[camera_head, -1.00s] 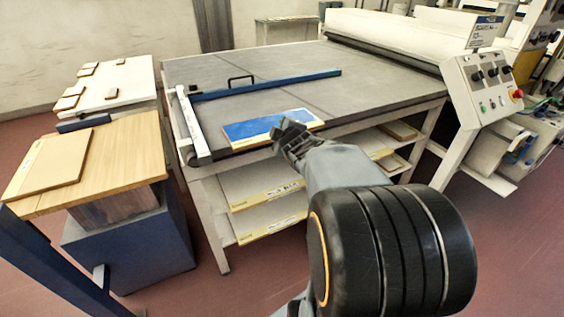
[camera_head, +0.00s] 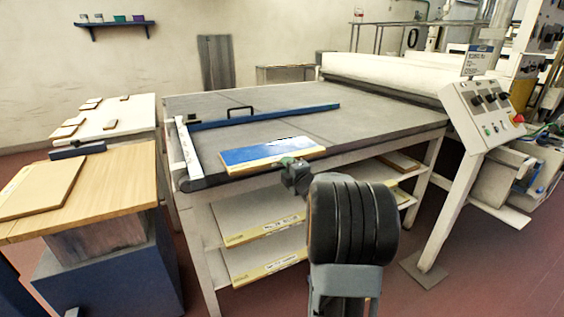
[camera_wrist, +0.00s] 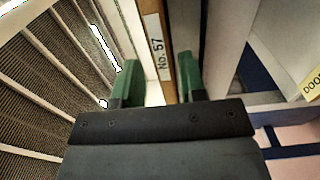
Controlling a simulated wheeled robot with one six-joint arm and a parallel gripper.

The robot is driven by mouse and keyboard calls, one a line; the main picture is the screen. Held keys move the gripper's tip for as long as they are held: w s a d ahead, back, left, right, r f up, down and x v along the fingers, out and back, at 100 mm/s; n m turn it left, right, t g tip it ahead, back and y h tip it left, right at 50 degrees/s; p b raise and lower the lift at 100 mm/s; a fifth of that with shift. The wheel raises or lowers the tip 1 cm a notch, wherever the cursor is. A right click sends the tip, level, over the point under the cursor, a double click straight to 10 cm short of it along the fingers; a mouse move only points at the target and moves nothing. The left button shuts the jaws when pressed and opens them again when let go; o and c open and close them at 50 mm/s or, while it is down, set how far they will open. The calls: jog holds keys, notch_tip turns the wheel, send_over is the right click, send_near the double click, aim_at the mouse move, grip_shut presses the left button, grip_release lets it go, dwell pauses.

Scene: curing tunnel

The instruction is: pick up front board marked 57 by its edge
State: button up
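The board marked No. 57 (camera_wrist: 180,40) has a blue face and a pale wooden edge; in the head view the board (camera_head: 262,154) lies at the near edge of the grey table. A gap shows between the left finger and the label; the right finger is close to the board, contact unclear. In the head view my gripper (camera_head: 296,172) is at the board's front edge, partly hidden by my wrist.
The grey table (camera_head: 330,85) carries a blue straightedge (camera_head: 265,114) with a black handle and a white bar at left. Shelves below hold labelled boards (camera_head: 265,228). A wooden-topped stand (camera_head: 110,180) is at left. A control panel (camera_head: 487,110) stands at right.

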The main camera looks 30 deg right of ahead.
aim_at(281, 153)
jog(key=shift+w+d+b, duration=0.15)
jog(key=shift+w+b, duration=0.15)
jog(key=shift+w, duration=0.85)
jog(key=shift+w+d+b, duration=0.15)
jog(key=shift+w+b, duration=0.1)
jog(key=shift+w, duration=0.9)
grip_shut()
jog(key=shift+r, duration=0.2)
jog(key=shift+r+p, duration=0.7)
jog(key=shift+r, duration=0.75)
